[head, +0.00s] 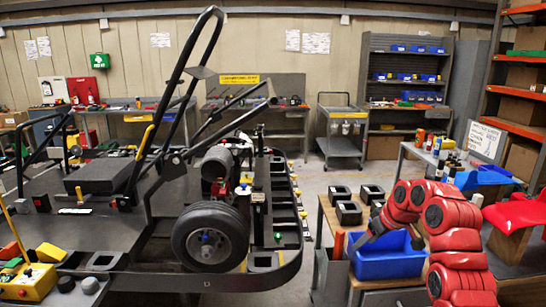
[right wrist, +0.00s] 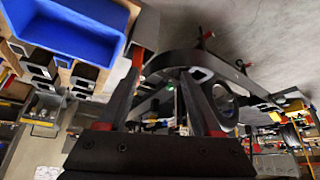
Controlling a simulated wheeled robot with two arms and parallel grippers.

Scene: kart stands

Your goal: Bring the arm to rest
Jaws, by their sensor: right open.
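My right arm (head: 455,238), with red rounded links, rises at the right of the head view and bends over toward the left. My left gripper is not in view.
The blue bin (head: 390,262) stands on a wooden-topped table, with several black blocks (head: 349,213) behind it. The black kart (head: 208,238) on its stand fills the left. Floor is clear between kart and back benches.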

